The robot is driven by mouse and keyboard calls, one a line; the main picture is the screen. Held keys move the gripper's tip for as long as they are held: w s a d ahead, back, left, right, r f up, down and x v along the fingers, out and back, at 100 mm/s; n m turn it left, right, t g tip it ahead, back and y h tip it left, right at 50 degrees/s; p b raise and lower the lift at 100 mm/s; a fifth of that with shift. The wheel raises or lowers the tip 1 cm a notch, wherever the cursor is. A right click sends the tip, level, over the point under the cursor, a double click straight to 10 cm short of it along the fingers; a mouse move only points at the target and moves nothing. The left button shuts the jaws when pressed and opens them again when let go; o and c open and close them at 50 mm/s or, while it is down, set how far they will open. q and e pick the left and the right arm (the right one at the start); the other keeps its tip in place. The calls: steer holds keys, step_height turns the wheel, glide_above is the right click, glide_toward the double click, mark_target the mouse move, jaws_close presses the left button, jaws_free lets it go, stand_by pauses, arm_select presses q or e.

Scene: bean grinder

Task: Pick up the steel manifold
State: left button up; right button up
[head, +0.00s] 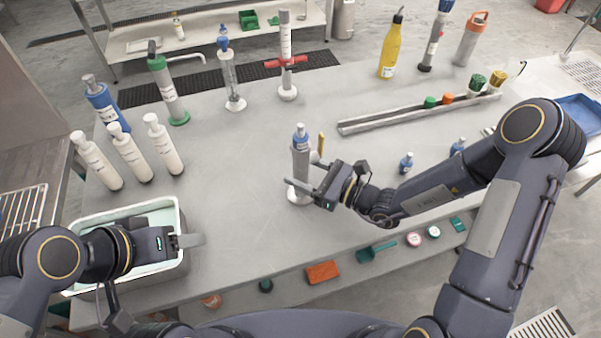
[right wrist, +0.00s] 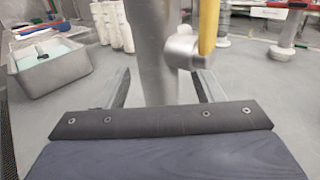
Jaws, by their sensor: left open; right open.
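The steel manifold, as I take it, is an upright grey metal cylinder (head: 300,158) with a blue top, a side fitting and a yellow handle. It stands on the table in the middle of the head view. My right gripper (head: 309,178) is open at it. In the right wrist view, the manifold's grey body (right wrist: 150,50) stands between the two fingers (right wrist: 163,88), its side fitting and yellow handle to the right. I cannot tell whether the fingers touch it. My left gripper (head: 195,240) appears empty over the right rim of a white tub, far from the manifold.
The white tub (head: 183,222) holds pale liquid. White bottles (head: 130,155) stand behind it. A long metal rail (head: 385,122) lies behind right, and two small blue-capped bottles (head: 406,163) stand to the right. The table (head: 240,165) is clear left of the manifold.

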steer(key=shift+x, duration=1.35)
jaws_close()
